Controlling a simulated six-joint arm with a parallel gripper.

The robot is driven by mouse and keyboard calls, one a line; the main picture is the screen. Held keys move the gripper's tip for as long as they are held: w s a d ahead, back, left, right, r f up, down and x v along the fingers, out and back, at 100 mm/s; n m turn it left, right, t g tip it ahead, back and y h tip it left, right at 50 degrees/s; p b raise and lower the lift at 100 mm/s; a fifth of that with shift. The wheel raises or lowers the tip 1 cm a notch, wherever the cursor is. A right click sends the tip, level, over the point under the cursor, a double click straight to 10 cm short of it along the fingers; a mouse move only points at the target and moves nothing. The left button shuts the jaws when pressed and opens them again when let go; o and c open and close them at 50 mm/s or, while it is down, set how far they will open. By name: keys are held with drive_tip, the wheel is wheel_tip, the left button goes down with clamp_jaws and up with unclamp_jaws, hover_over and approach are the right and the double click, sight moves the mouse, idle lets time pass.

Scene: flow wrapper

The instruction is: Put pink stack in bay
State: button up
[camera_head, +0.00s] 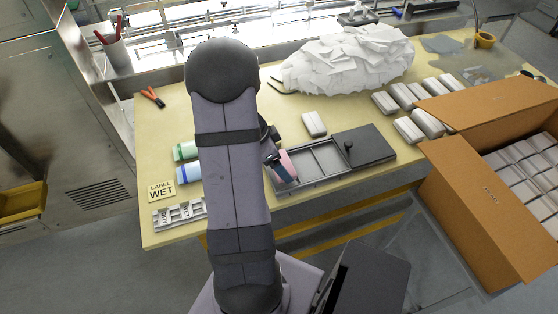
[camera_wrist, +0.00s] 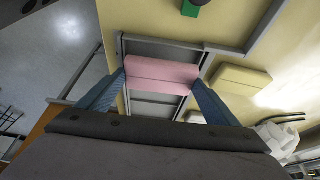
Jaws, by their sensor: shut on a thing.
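The pink stack (camera_wrist: 160,75) is between the two blue fingers of my gripper (camera_wrist: 160,82) in the wrist view, which are shut on its ends. In the head view the pink stack (camera_head: 288,164) shows at the left end of the grey tray (camera_head: 300,184), partly hidden by my arm and gripper (camera_head: 275,163). The tray has open bays, and a dark lid with a knob (camera_head: 365,147) covers its right part. In the wrist view the stack overlaps the tray (camera_wrist: 150,50), with bay floor visible on both sides. I cannot tell whether it touches the floor.
A pale stack (camera_head: 313,124) lies just behind the tray. More pale stacks (camera_head: 403,96) lie to the right, near an open carton (camera_head: 475,190). A white heap (camera_head: 350,62) is at the back.

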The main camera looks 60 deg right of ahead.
drive_tip(key=shift+f+b, duration=1.15)
drive_tip(key=shift+b, duration=0.2)
drive_tip(key=shift+a+f+b, duration=0.3)
drive_tip(key=shift+f, duration=0.05)
idle(0.3)
drive_tip(key=shift+s+a+f+b, duration=0.2)
drive_tip(key=shift+f+b, duration=0.25)
drive_tip(key=shift+b, duration=0.4)
drive_tip(key=o, duration=0.9)
drive_tip(key=shift+w, duration=0.1)
drive_tip(key=shift+d+r, duration=0.1)
drive_tip(key=shift+d+r+p, duration=0.3)
drive_tip(key=shift+r+p, duration=0.45)
drive_tip(key=shift+r, duration=0.1)
drive_tip(key=shift+w+r+p, duration=0.1)
drive_tip(key=shift+r+p, duration=1.7)
drive_tip(key=shift+r, duration=1.5)
drive_tip(key=shift+d, duration=0.1)
